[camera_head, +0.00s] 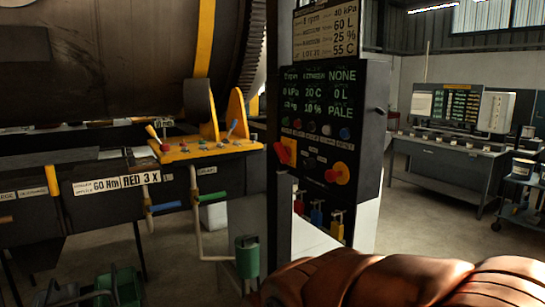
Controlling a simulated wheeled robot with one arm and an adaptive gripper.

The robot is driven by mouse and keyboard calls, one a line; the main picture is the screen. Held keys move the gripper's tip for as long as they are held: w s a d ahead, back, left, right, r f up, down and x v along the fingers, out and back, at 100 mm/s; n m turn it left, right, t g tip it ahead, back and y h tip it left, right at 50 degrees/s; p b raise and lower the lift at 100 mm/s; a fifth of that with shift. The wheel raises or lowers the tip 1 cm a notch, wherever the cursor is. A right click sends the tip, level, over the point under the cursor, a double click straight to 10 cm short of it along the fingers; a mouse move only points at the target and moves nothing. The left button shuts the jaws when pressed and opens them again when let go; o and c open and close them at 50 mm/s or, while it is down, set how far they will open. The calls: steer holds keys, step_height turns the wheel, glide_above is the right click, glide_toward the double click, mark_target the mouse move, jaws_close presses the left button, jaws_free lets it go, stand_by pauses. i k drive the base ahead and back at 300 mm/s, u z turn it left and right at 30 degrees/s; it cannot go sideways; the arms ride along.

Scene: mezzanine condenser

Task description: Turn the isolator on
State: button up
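A black control panel (372,125) stands upright on a pale column in the middle of the head view. A red rotary handle on a yellow plate (337,174) sits at its lower right. An orange-red lever-like part (284,151) sits at its lower left. I cannot tell which of these is the isolator, and no label on either is legible. A row of small coloured buttons (326,130) lies between the lit readouts and these two parts. My gripper is not in view.
A brown, folded, leather-like mass (410,284) fills the lower right foreground. A yellow lever console (205,149) stands left of the panel, under a large dark drum (100,60). Green containers (115,288) are at lower left. Open floor (425,225) lies right of the panel, before a bench (445,165).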

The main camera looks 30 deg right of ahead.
mark_target(284, 152)
steer(key=z, duration=0.3)
steer(key=i, duration=1.25)
steer(key=u, duration=0.35)
